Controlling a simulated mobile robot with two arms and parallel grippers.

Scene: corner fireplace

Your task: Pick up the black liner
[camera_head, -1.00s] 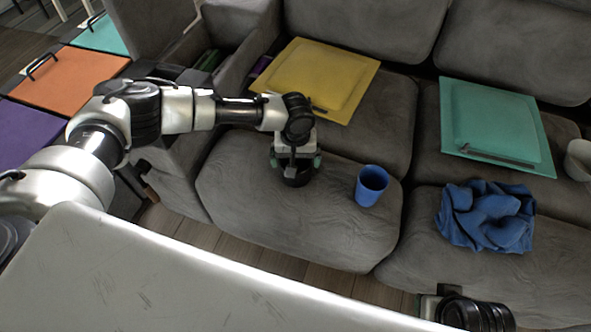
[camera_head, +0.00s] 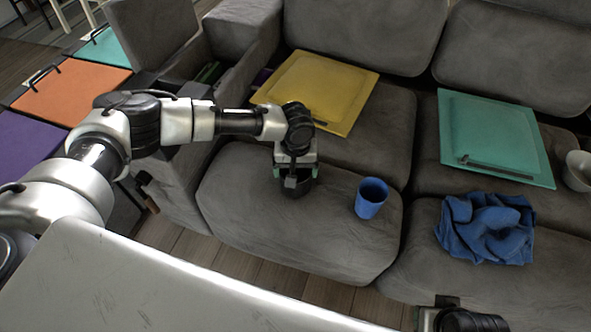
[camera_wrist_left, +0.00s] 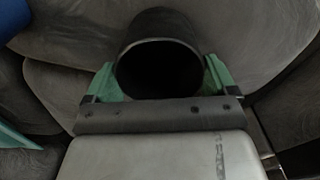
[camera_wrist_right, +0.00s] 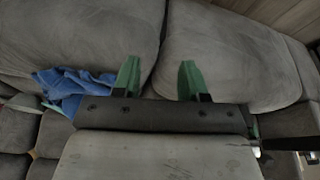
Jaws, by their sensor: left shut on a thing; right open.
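The black liner (camera_wrist_left: 159,62) is an open-topped dark cylinder. My left gripper (camera_wrist_left: 160,82) is shut on it, with one green fingertip on each side of its rim. In the head view the liner (camera_head: 293,188) shows at my left gripper (camera_head: 296,172), over the left front seat cushion of the grey sofa. I cannot tell whether it rests on the cushion or is just clear of it. My right gripper (camera_wrist_right: 158,80) is open and empty, its green fingers apart in the right wrist view.
A blue cup (camera_head: 370,198) stands right of the liner on the same cushion. A crumpled blue cloth (camera_head: 486,228) lies on the right cushion. A yellow panel (camera_head: 318,88) and a teal panel (camera_head: 494,138) lie farther back. A white bowl (camera_head: 578,170) is at the right edge.

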